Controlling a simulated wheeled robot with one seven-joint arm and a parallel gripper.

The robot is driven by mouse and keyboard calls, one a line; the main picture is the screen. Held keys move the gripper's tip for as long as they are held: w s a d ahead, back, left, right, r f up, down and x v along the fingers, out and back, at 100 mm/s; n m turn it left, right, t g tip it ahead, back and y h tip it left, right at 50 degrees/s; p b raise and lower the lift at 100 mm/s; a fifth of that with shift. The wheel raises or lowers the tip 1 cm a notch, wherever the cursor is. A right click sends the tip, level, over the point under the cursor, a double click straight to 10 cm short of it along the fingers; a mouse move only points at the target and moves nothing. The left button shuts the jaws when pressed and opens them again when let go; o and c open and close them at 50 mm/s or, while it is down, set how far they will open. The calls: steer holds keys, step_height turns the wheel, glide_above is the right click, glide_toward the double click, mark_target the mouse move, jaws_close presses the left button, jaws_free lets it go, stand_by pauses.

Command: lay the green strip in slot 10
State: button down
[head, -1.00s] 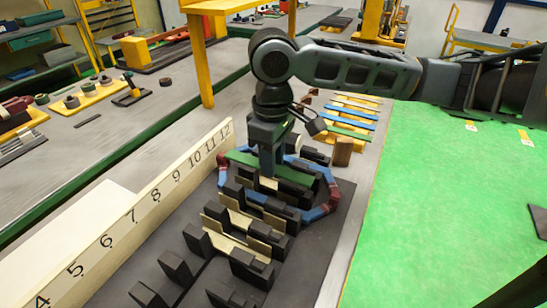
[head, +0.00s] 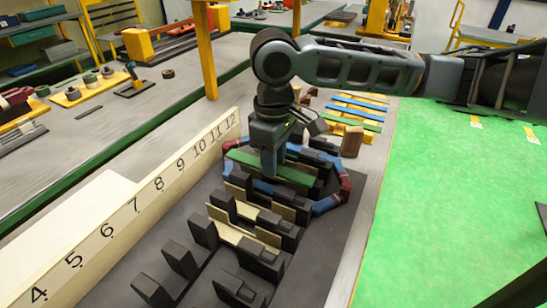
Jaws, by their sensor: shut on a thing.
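My gripper (head: 270,172) points straight down over the far part of the stator block and is shut on the middle of the green strip (head: 296,176). The strip lies crosswise, its left end near the numbers 11 and 12 and its right end over the dark teeth (head: 290,224). It is at about the height of the tooth tops; I cannot tell whether it sits down in a slot or just above it. A blue and red coil (head: 333,200) loops around the far teeth. The fingertips are partly hidden.
A cream number board (head: 155,200) stands along the left side, with 10 (head: 199,150) near its far end. Cream strips (head: 228,232) lie in nearer slots. Behind are spare blue, yellow and green strips (head: 355,112) and a brown block (head: 352,141). A green surface (head: 455,210) is at right.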

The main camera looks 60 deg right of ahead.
steer(key=shift+f+b, duration=1.95)
steer(key=shift+f, duration=1.2)
stand_by(0.6)
steer(key=c, duration=0.7)
jaws_free()
steer(key=shift+c, duration=0.2)
steer(key=shift+r, duration=0.15)
steer(key=shift+r+p, duration=0.35)
steer(key=shift+p, duration=0.1)
steer(key=shift+r+p, duration=0.4)
step_height(320, 180, up, 7)
steer(key=p, duration=0.6)
steer(key=shift+r, duration=0.15)
steer(key=shift+r, duration=0.1)
